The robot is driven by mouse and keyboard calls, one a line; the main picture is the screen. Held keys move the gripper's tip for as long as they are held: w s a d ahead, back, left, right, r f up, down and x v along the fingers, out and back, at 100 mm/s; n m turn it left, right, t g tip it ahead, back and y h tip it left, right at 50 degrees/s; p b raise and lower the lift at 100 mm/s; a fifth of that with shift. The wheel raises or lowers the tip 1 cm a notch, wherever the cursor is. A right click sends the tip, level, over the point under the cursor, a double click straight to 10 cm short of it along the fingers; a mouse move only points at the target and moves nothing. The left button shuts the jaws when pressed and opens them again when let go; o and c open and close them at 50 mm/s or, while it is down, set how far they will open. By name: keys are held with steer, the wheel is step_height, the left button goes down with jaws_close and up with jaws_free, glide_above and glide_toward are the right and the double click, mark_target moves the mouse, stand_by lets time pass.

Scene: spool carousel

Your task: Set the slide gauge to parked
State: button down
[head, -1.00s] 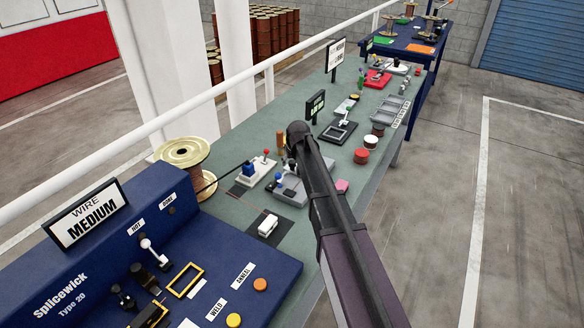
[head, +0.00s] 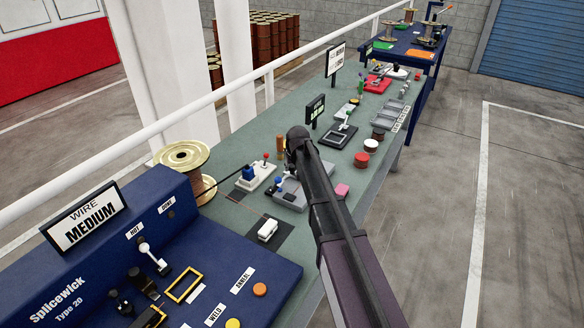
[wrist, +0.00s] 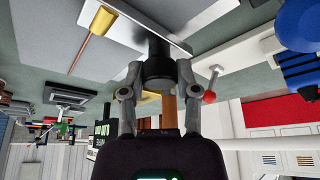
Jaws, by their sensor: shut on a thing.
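In the wrist view, my gripper (wrist: 157,76) is shut on a black round knob (wrist: 157,60), with one finger on each side. The knob stands close to a pale plate (wrist: 130,16). In the head view, a grey fixture (head: 290,199) lies on the green bench below the end of my arm, and it appears to be the one I hold. Its far part and my fingertips are hidden behind the arm there. I cannot read the gauge's marks or its parked position.
A white block with a blue part and a red-ball lever (head: 265,155) stands just left of the arm. An orange post (head: 280,143) stands behind. The blue Splicewick panel (head: 80,265) is in front.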

steer(key=w+d, duration=0.2)
steer(key=w, duration=0.1)
steer(key=w+d, duration=0.3)
steer(key=w, duration=0.1)
steer(key=w+d, duration=0.2)
steer(key=w, duration=0.1)
steer(key=shift+w+d, duration=0.15)
steer(key=shift+d, duration=0.1)
steer(key=shift+c, duration=1.7)
jaws_free()
steer(key=shift+w, duration=0.1)
